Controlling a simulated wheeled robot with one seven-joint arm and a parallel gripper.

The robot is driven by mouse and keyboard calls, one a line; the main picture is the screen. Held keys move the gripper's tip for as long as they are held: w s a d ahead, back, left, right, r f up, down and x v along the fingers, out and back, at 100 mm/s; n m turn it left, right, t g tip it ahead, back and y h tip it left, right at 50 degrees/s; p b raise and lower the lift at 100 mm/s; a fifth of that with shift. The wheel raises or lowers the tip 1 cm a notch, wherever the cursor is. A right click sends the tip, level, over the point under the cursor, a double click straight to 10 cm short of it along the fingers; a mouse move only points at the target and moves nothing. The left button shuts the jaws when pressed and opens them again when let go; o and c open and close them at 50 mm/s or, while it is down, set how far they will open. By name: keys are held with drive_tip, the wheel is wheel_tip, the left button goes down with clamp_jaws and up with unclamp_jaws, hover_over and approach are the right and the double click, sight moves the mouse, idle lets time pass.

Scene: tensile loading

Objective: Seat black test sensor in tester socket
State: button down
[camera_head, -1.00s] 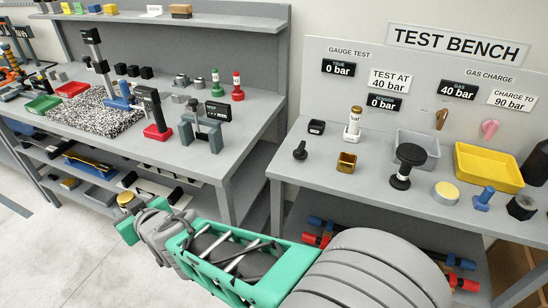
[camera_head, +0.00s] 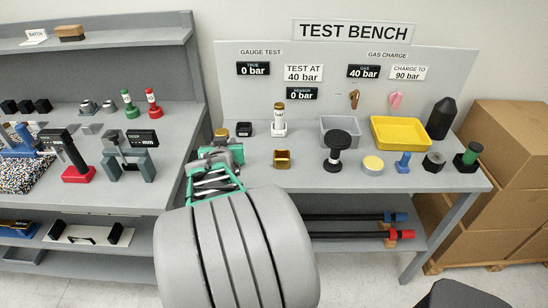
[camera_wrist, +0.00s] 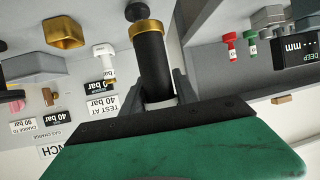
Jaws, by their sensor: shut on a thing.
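My gripper (camera_wrist: 157,84) is shut on a black cylinder with a gold band, which I take as the black test sensor (camera_wrist: 152,62). In the head view its gold end (camera_head: 221,132) shows above my gripper at the left end of the test bench. A small black square open block (camera_head: 245,129), possibly the tester socket, sits on the bench just right of it. A white post with a gold top (camera_head: 279,118) stands right of the block, under the gauge test labels. The held sensor appears apart from both. A small black knobbed piece (camera_wrist: 135,11) shows beyond the gold band.
A brass cup (camera_head: 282,159) stands in front of the white post. The left workbench holds red (camera_head: 152,103) and green (camera_head: 131,105) bottle-shaped pieces.

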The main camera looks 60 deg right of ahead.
drive_tip(key=s+d+r+m+g+h+p, duration=0.1)
drive_tip(key=s+d+m+g, duration=0.1)
drive_tip(key=s+d, duration=0.45)
drive_tip(key=s+d+r+m+g+h+p, duration=0.1)
drive_tip(key=s+d+r+m+g, duration=0.15)
drive_tip(key=s, duration=0.65)
drive_tip(key=s+d+m+g+p, duration=0.1)
drive_tip(key=s+d+m+g, duration=0.15)
drive_tip(key=s+d, duration=0.4)
drive_tip(key=shift+g, duration=0.3)
drive_tip(key=w+d+f+b, duration=0.1)
drive_tip(key=w+f+b, duration=0.1)
drive_tip(key=w+f, duration=0.1)
drive_tip(key=w+f+b, duration=0.2)
drive_tip(key=w+f, duration=0.2)
drive_tip(key=f, duration=0.2)
drive_tip(key=w+d+f+b, duration=0.1)
drive_tip(key=w+f+b, duration=0.2)
drive_tip(key=w+f, duration=0.1)
drive_tip(key=shift+d+f, duration=0.3)
drive_tip(key=shift+d, duration=0.05)
drive_tip(key=c, duration=1.3)
unclamp_jaws()
drive_tip(key=shift+s+f, duration=0.1)
drive_tip(key=shift+c, duration=0.2)
drive_tip(key=shift+o, duration=1.4)
drive_tip(key=shift+d, duration=0.15)
drive_tip(key=shift+o, duration=0.6)
drive_tip(key=shift+r, duration=0.4)
